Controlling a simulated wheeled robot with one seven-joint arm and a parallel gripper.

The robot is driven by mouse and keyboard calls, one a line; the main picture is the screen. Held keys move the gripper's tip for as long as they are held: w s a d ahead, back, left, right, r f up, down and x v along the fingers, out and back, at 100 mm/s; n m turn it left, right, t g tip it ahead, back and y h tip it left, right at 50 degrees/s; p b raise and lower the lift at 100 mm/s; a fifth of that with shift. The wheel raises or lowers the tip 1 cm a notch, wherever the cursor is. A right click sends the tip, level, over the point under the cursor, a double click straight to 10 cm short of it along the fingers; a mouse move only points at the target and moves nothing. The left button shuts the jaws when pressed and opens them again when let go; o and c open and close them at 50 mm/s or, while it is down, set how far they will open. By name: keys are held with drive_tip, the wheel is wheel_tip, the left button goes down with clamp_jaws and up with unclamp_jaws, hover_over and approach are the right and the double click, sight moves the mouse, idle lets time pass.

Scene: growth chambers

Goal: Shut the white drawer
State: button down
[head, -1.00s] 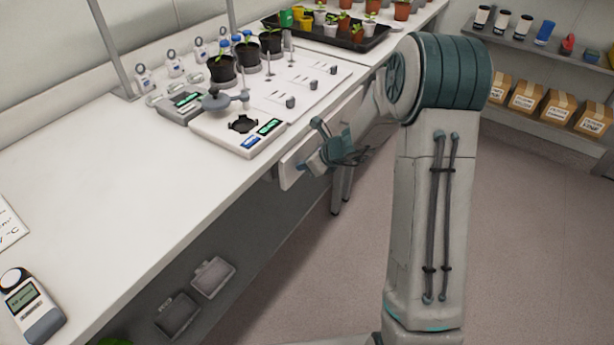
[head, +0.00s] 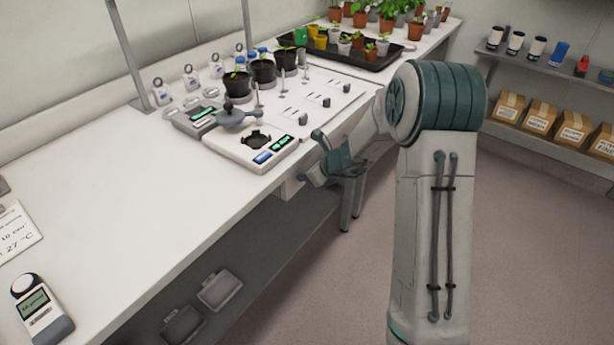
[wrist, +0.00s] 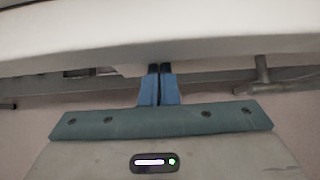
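The white drawer (head: 291,188) is under the front edge of the white bench. Only a small part of its front shows in the head view, close to the bench edge, and my gripper (head: 303,180) hides the rest. I cannot tell whether it is fully flush. In the wrist view, my gripper's two blue fingers (wrist: 160,70) lie side by side with nothing visible between them. Their dark tips point in under the bench edge, at or near the drawer front. Whether they touch it is hard to tell.
The white bench (head: 130,195) carries a balance (head: 232,150), potted seedlings and a handheld meter (head: 42,310). Grey bins (head: 220,290) sit below. A shelf with cardboard boxes (head: 540,115) stands at right. The floor between is clear.

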drive_tip(key=s+d+f+v, duration=0.1)
drive_tip(key=f+v, duration=0.1)
drive_tip(key=v, duration=1.1)
drive_tip(key=shift+d+p, duration=0.2)
drive_tip(key=shift+p, duration=0.2)
drive_tip(key=s+r+n+g+h+p, duration=0.1)
drive_tip(key=s+r+n+h+p, duration=0.1)
drive_tip(key=s+r+n, duration=0.3)
drive_tip(key=s+d+r+n+g+h+p, duration=0.1)
drive_tip(key=s+r+n, duration=0.5)
drive_tip(key=s+n, duration=0.6)
drive_tip(key=s+r+n+g+h+p, duration=0.1)
drive_tip(key=s+r+n+h+p, duration=0.2)
drive_tip(key=s+n, duration=0.6)
wheel_tip(320, 180, up, 2)
drive_tip(key=shift+s+d+r+h+p, duration=0.2)
drive_tip(key=shift+s+d+h+p, duration=0.1)
drive_tip(key=shift+s+h+p, duration=0.25)
drive_tip(key=shift+s, duration=0.1)
